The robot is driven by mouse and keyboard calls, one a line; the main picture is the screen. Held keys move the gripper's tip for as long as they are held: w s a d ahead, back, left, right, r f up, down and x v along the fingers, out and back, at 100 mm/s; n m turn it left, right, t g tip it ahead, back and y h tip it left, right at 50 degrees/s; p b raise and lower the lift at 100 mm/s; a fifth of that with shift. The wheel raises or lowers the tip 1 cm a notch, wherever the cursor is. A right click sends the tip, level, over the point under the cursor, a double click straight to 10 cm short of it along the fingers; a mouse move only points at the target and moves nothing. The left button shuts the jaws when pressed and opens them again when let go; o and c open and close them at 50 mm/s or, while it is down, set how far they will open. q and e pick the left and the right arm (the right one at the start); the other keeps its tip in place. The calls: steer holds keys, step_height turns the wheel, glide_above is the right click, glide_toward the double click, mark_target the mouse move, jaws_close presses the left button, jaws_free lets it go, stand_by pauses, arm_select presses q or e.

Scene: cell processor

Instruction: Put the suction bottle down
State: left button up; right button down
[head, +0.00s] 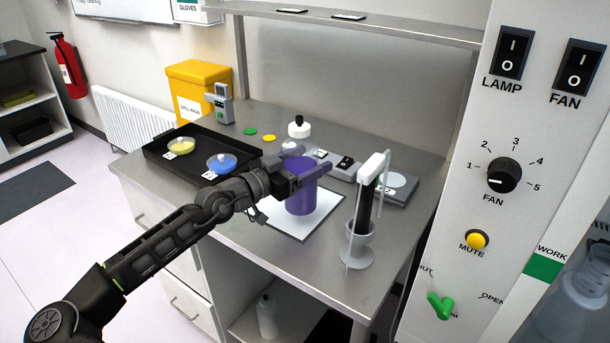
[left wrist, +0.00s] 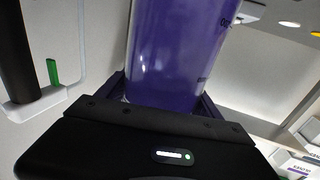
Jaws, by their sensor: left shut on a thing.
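The suction bottle (head: 300,196) holds purple liquid and stands upright over the white mat (head: 277,222) on the steel bench. My left gripper (head: 306,176) is shut around its body. In the left wrist view the bottle (left wrist: 178,50) fills the upper middle, between the fingers of the left gripper (left wrist: 165,90). I cannot tell whether the bottle's base touches the mat. My right gripper is not in view.
A stand with a dark cylinder (head: 366,205) is close on the right. Behind are a white-capped bottle (head: 299,128) and a grey device (head: 345,165). A black tray (head: 155,148) with dishes lies left. A switch panel (head: 500,130) borders the right.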

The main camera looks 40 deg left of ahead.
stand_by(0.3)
arm_select(q)
steer(key=shift+f, duration=1.8)
steer(key=o, duration=2.1)
steer(key=shift+f, duration=0.25)
steer(key=shift+r, duration=0.1)
steer(key=shift+s, duration=0.3)
steer(key=b+v, duration=0.2)
steer(key=v, duration=0.9)
steer(key=shift+s, duration=0.25)
